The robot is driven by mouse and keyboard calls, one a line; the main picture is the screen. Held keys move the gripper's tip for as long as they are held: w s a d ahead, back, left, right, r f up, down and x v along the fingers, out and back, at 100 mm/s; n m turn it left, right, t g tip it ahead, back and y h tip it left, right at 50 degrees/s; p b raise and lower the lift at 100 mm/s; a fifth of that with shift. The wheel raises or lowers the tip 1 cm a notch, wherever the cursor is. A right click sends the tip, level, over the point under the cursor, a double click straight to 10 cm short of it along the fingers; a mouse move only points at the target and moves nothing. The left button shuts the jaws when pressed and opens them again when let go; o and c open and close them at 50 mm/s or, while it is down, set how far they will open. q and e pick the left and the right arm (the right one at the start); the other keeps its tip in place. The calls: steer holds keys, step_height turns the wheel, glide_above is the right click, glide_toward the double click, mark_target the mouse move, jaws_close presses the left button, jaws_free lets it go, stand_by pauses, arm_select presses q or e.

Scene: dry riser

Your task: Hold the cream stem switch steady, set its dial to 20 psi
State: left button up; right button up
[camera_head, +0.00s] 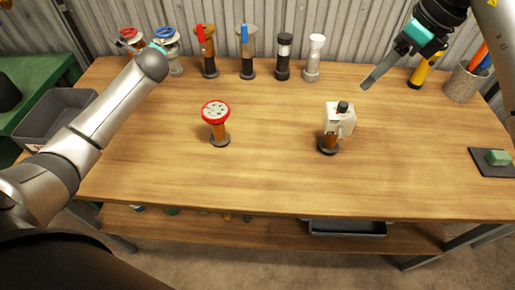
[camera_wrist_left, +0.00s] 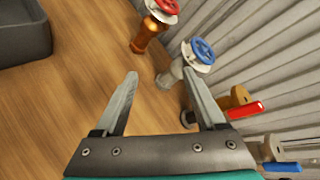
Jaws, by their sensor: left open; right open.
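The cream stem switch (camera_head: 338,126) stands upright on the right half of the table, a boxy cream head on an amber stem with a dark round base. A black dial knob (camera_head: 342,106) sits on top; its scale is too small to read. My right gripper (camera_head: 366,84) is open and empty, above and behind the switch and apart from it. My left gripper (camera_wrist_left: 159,73) is open and empty in the left wrist view, over the back left of the table. In the head view it is mostly hidden behind my left arm.
A red-wheel valve (camera_head: 216,112) stands left of the switch. Several valves line the back, including a blue-wheel one (camera_wrist_left: 198,50). A pen cup (camera_head: 463,82), a black pad (camera_head: 484,170) with a green block and a grey bin (camera_head: 40,118) flank. The front middle is clear.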

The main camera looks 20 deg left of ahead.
arm_select(q)
steer(key=w+d+f+m+t+h, duration=0.1)
steer(key=w+d+m+h, duration=0.1)
steer(key=d, duration=0.6)
steer(key=w+d+m+t+h, duration=0.2)
steer(key=w+d, duration=0.1)
steer(key=d, duration=0.5)
steer(key=m+t+h, duration=0.2)
steer(key=m+h, duration=0.6)
steer(key=m, duration=0.8)
glide_toward(330, 138)
steer(key=shift+g+h, duration=0.3)
steer(key=x, duration=1.1)
steer(key=shift+w+a+r, duration=0.15)
steer(key=shift+w+r, duration=0.15)
jaws_close()
